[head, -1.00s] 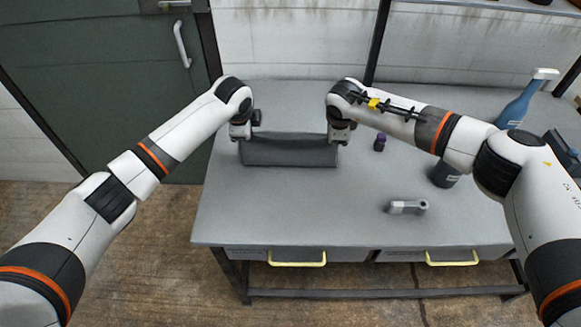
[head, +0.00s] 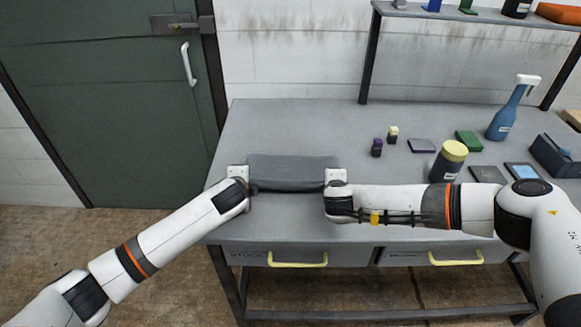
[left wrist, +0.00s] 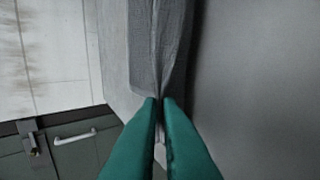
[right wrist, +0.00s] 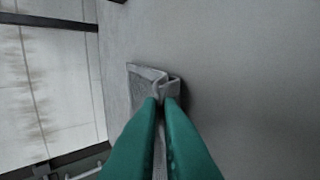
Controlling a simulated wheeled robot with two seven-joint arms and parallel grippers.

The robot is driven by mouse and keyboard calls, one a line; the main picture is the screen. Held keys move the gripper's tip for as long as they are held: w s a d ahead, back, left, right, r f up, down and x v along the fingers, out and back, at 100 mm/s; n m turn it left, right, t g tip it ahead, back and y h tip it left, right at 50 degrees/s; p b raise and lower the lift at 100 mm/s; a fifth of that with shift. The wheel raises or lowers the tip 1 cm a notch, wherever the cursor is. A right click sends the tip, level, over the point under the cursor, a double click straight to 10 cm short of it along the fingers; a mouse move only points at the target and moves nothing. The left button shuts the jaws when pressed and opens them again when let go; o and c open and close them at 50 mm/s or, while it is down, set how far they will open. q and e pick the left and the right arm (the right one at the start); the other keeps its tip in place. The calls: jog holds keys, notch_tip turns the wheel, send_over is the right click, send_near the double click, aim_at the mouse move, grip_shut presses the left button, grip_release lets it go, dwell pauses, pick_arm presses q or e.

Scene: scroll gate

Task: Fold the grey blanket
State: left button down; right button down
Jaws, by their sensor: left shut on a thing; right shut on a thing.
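The grey blanket (head: 292,168) lies on the left part of the grey table, its near edge lifted between my two grippers. My left gripper (head: 252,188) is at the near left corner and my right gripper (head: 327,187) at the near right corner. In the left wrist view, the green fingers (left wrist: 158,104) are shut on the blanket's edge (left wrist: 160,45). In the right wrist view, the fingers (right wrist: 160,102) are shut on a folded corner of the blanket (right wrist: 147,78). In the head view my wrists hide the fingertips.
A shelf (head: 470,14) is above the back. The table front by the blanket is clear.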

pick_arm(q)
jog(key=shift+s, duration=0.15)
pick_arm(e)
jog(key=shift+s, duration=0.15)
pick_arm(q)
jog(key=c, duration=1.3)
grip_release()
jog(key=shift+f, duration=0.1)
pick_arm(e)
jog(key=c, duration=1.3)
grip_release()
